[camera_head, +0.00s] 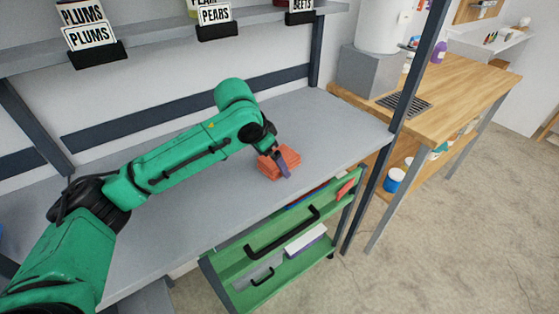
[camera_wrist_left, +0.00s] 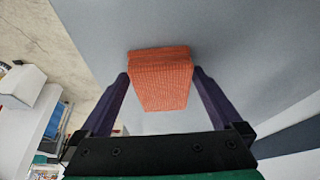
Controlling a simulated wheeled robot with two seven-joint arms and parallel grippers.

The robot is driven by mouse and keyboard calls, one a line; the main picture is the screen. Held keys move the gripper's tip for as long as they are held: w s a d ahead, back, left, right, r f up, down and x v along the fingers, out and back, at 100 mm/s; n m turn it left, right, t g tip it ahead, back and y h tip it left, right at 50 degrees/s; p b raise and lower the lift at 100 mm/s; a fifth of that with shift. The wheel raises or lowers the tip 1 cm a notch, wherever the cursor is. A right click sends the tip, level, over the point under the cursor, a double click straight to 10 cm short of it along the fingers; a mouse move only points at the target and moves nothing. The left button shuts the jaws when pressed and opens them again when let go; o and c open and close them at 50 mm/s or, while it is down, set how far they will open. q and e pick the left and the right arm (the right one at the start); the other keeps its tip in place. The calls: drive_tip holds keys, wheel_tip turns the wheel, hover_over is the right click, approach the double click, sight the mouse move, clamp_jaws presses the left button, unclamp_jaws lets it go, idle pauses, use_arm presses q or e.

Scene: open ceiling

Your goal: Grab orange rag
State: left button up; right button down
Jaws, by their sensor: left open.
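The orange rag (camera_head: 283,159) is a folded stack lying on the grey worktop (camera_head: 325,125). In the left wrist view the rag (camera_wrist_left: 160,80) shows between the two purple fingers of my left gripper (camera_wrist_left: 160,85). The fingers stand apart, one on each side of the rag. I cannot tell whether either finger touches it. In the head view my left gripper (camera_head: 279,163) is at the rag, with one purple finger in front of it. My right gripper is not in view.
A green drawer cart (camera_head: 240,262) with black handles stands below the worktop's front edge. A shelf (camera_head: 150,38) with labels runs above the worktop at the back. A dark post (camera_head: 405,105) rises at the worktop's right end. A wooden table (camera_head: 455,85) stands beyond it.

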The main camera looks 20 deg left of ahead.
use_arm(q)
drive_tip(key=c, duration=1.1)
